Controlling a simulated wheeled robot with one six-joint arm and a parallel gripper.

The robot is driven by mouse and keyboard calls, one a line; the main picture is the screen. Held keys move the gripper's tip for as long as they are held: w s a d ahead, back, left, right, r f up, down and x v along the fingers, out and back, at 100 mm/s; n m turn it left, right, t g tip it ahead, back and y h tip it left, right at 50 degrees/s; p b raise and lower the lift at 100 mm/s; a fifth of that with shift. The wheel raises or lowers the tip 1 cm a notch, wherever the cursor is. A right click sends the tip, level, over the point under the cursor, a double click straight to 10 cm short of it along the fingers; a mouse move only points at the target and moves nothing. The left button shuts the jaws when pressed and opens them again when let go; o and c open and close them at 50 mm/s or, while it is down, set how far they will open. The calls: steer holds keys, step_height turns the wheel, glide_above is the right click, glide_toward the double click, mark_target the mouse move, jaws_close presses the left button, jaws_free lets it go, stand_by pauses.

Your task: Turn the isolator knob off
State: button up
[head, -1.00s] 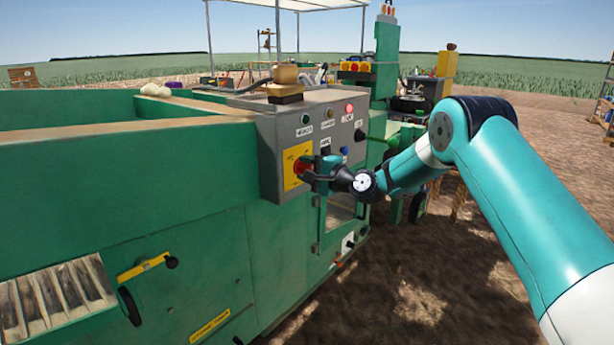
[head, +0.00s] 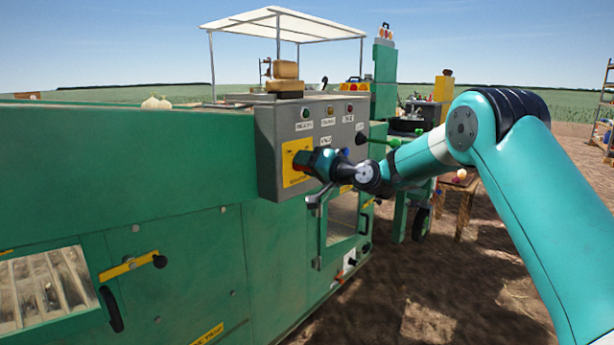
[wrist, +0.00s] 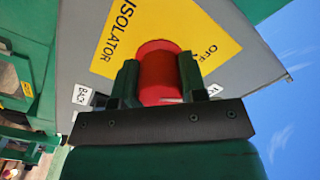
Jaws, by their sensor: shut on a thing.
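The red isolator knob (wrist: 158,75) sits on a yellow plate (wrist: 208,28) marked "ISOLATOR" and "OFF" in the wrist view. My gripper (wrist: 159,82) is shut on the knob, with one dark finger on each side of it. In the head view the yellow plate (head: 292,160) is on the left of the grey control box (head: 266,140). My gripper (head: 302,161) reaches it from the right and hides most of the knob. The knob's exact pointing direction cannot be told.
The box carries a green lamp (head: 305,113), a red lamp (head: 350,108), small labels and a black knob (head: 361,138). The green machine body (head: 180,240) fills the left. A hatch handle (head: 130,268) sits lower left. Bare soil (head: 430,290) lies to the right.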

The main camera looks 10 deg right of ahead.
steer(key=shift+f+n+b, duration=0.15)
steer(key=shift+n+b, duration=1)
steer(key=shift+n, duration=0.45)
steer(key=o, duration=0.9)
steer(key=shift+o, duration=0.2)
steer(key=v, duration=1.7)
steer(key=shift+s+d, duration=0.15)
